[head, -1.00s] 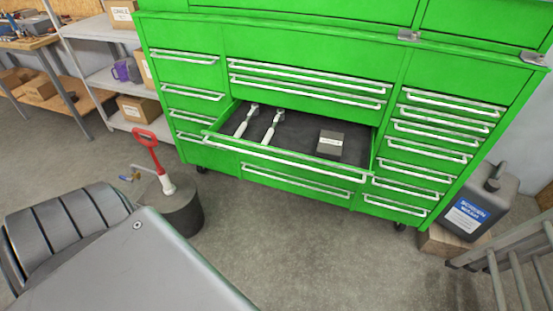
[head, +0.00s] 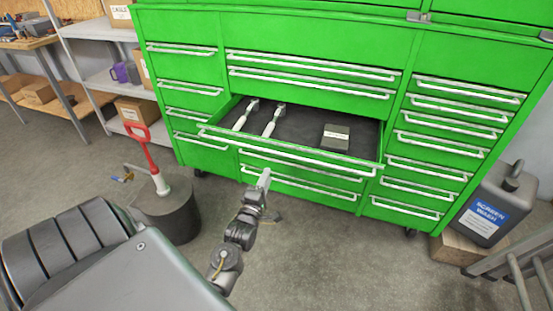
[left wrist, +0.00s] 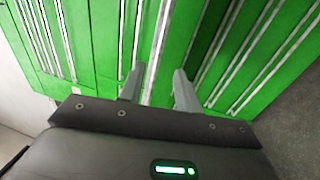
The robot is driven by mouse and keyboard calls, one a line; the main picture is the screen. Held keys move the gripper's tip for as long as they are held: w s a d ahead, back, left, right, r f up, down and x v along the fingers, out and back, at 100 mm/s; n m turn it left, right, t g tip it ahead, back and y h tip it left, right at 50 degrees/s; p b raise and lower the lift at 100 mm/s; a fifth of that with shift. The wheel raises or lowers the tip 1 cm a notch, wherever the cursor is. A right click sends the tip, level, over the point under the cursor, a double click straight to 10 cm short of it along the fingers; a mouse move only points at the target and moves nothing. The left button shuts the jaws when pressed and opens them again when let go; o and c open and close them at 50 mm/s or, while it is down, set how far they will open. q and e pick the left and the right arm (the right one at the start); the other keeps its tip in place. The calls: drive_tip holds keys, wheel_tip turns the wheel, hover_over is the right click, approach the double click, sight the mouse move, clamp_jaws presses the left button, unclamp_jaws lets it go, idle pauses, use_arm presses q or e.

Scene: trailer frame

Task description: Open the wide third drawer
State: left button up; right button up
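The green tool cabinet (head: 300,40) has a middle column of wide drawers. Its third wide drawer (head: 300,148) stands pulled out, with its dark inside showing. Two light-handled tools (head: 270,121) and a small dark box (head: 336,137) lie in it. My left gripper (head: 264,180) is in front of and below this drawer's front, near the handles. In the left wrist view the left gripper (left wrist: 160,88) has its two fingers apart, with a pale handle bar (left wrist: 160,45) showing between and beyond them. I cannot tell whether they touch it. My right gripper is not in view.
A dark round canister (head: 170,207) with a red-handled tool (head: 145,150) stands left of my arm. Shelves with boxes (head: 133,108) are at the left. A screen wash jug (head: 487,212) stands at the right. The floor (head: 330,260) before the cabinet is open.

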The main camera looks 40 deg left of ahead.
use_arm(q)
drive_tip(key=x, duration=0.9)
drive_tip(key=shift+w, duration=0.35)
drive_tip(key=shift+a+r, duration=0.1)
clamp_jaws()
